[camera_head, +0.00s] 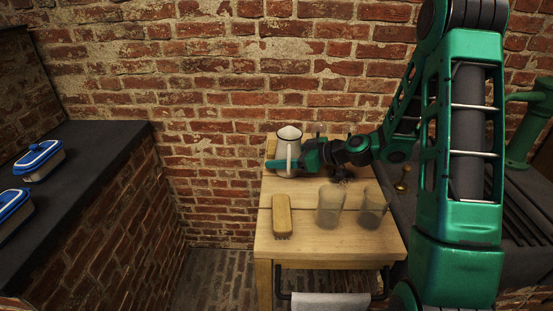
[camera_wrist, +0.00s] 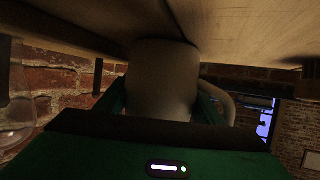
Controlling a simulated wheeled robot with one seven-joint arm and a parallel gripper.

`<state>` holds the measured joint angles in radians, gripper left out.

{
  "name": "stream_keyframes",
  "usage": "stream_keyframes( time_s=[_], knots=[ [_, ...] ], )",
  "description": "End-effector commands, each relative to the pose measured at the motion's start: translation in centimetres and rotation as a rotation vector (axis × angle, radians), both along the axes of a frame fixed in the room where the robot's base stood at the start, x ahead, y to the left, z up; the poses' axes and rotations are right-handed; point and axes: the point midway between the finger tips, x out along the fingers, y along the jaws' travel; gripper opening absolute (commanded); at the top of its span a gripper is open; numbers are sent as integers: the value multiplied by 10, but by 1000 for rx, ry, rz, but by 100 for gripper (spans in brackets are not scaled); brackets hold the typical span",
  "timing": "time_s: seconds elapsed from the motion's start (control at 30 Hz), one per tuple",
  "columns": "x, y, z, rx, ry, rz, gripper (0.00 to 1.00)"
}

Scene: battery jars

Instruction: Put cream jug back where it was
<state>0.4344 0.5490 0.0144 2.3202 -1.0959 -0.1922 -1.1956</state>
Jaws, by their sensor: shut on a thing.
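The cream jug (camera_head: 289,139) is a pale, upright jug at the back of the wooden table (camera_head: 262,243). My gripper (camera_head: 287,163) is around it, with a green finger showing across its front. In the wrist view the pale jug body (camera_wrist: 163,78) sits between my green fingers, with its curved handle on the right. That view is upside down, with the tabletop along the upper edge. The jug is at or very near the tabletop; I cannot tell if it touches. Its lower part is partly hidden by my gripper.
A wooden brush (camera_head: 282,214) lies at the table's front left. Two clear glasses (camera_head: 330,206) (camera_head: 373,207) stand to its right. A small brass object (camera_head: 403,180) is right of the table. Blue-lidded dishes (camera_head: 40,158) are on the left counter. The brick wall is close behind.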

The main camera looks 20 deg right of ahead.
Motion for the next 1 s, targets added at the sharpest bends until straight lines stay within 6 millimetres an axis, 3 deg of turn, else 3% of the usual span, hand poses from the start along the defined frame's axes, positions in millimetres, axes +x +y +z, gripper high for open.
stream_keyframes(
  time_s=[0.13, 0.17, 0.23, 0.6, 1.0],
  knots=[
    [0, 1, -2, 1, 0, 1, 16],
    [0, 1, -3, 0, 0, 1, 66],
    [0, 1, -2, 1, 1, 2, 80],
    [-1, 0, 1, 0, 0, 1, 80],
    [-45, -48, 28, 0, 0, -2, 80]
  ],
)
